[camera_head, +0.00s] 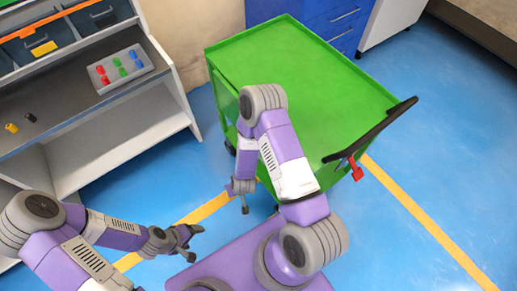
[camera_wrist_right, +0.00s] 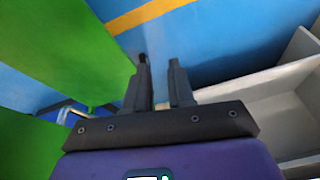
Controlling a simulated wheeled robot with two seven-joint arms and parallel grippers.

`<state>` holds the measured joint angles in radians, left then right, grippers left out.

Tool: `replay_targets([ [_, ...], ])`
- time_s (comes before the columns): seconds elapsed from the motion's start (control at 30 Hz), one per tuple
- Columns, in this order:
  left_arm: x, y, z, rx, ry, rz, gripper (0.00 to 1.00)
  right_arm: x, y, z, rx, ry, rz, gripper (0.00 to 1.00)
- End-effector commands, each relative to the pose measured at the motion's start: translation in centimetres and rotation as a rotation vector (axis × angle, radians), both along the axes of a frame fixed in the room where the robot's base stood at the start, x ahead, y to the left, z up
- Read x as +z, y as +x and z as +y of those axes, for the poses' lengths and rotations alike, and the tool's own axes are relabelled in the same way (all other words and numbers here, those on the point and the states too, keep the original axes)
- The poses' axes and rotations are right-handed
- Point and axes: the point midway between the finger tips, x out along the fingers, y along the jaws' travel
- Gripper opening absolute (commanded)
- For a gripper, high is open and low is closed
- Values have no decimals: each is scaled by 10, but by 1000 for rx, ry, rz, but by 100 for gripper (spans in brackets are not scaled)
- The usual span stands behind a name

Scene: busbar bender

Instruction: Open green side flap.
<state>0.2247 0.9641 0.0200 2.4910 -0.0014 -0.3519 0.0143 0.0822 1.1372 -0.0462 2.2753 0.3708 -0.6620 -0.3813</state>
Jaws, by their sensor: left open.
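A green cart (camera_head: 300,75) with a flat top stands at the centre right of the head view. Its near side is partly hidden by my right arm, so I cannot pick out the flap for sure. In the right wrist view a large green panel (camera_wrist_right: 85,50) fills the upper left, beside the fingers. My right gripper (camera_wrist_right: 162,65) has a gap between its fingers with nothing in it. It also shows in the head view, pointing down by the cart's near left side (camera_head: 243,198). My left gripper (camera_head: 192,242) is open and empty above the floor, away from the cart.
A black handle (camera_head: 375,132) with a red part (camera_head: 356,170) sticks out from the cart's right end. A grey shelf unit (camera_head: 130,150) stands at the left, holding a tray of coloured pieces (camera_head: 120,68). Blue floor with yellow lines lies between shelf and cart.

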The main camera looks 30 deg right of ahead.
Motion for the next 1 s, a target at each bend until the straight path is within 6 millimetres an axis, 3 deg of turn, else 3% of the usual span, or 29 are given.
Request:
replay_targets([
  [0.03, -13, 0, 0, 1, 1, 1, 77, -24, 22, -11, 32, -130, -66, 23],
  [0.1, -22, -1, 0, 1, 1, 1, 77, -39, 50, -33, 71, -350, -145, 23],
  [0.2, -34, 0, 0, 1, 1, 1, 77, -46, 77, -62, 127, -677, -199, 23],
  [0.3, -43, 0, 0, 1, 0, 1, 77, -41, 88, -80, 168, -974, -192, 23],
  [0.43, -51, 0, 0, 0, 0, 0, 77, -28, 91, -89, 192, -1256, -135, 23],
  [0.67, -57, 0, 0, 0, 0, 0, 77, -16, 88, -96, 195, -1445, -57, 23],
  [1.0, -71, 0, 0, 0, 0, 0, 77, -25, 110, -140, 194, -1446, -53, 23],
])
